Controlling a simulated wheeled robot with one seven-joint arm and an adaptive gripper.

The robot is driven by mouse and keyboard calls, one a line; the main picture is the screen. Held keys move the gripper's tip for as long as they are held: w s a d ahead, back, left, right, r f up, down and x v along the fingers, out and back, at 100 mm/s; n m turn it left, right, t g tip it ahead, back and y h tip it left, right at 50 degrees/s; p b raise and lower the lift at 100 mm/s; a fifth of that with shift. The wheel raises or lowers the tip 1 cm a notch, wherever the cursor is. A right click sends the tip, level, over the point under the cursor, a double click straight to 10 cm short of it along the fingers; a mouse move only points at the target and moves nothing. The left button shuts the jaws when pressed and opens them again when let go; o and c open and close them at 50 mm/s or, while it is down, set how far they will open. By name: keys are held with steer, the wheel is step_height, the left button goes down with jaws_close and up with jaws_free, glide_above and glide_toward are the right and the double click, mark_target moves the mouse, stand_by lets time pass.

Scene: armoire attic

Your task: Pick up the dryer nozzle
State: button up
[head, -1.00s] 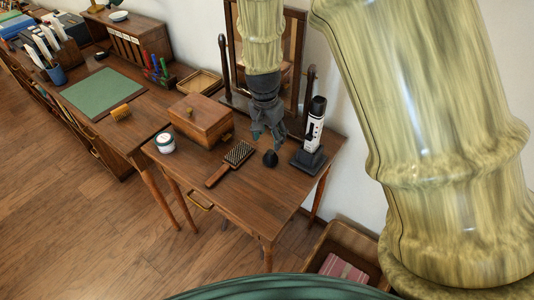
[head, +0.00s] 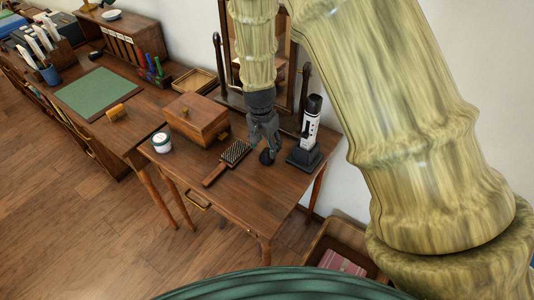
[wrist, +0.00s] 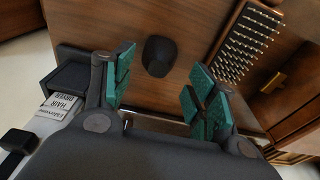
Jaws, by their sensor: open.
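The dryer nozzle, a small black piece (head: 266,157), lies on the wooden dressing table (head: 240,192) between the hairbrush and the black stand. It also shows in the wrist view (wrist: 160,56), between and beyond the fingertips. My gripper (head: 266,145) is open, with green finger pads (wrist: 160,90) spread on either side of the nozzle's line. It is just above the nozzle in the head view and partly covers it. I cannot tell whether any finger touches it.
A hairbrush (head: 228,162) lies left of the nozzle. A white hair dryer (head: 310,122) stands upright in a black stand (head: 304,157) close on the right.

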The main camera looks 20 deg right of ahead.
mark_target(267, 150)
steer(key=shift+w+d+f+p, duration=0.1)
steer(key=shift+d+f+p, duration=0.05)
steer(key=shift+f, duration=0.8)
steer(key=shift+d+f+p, duration=0.15)
steer(key=shift+f, duration=0.75)
steer(key=c, duration=1)
steer(key=shift+r, duration=0.1)
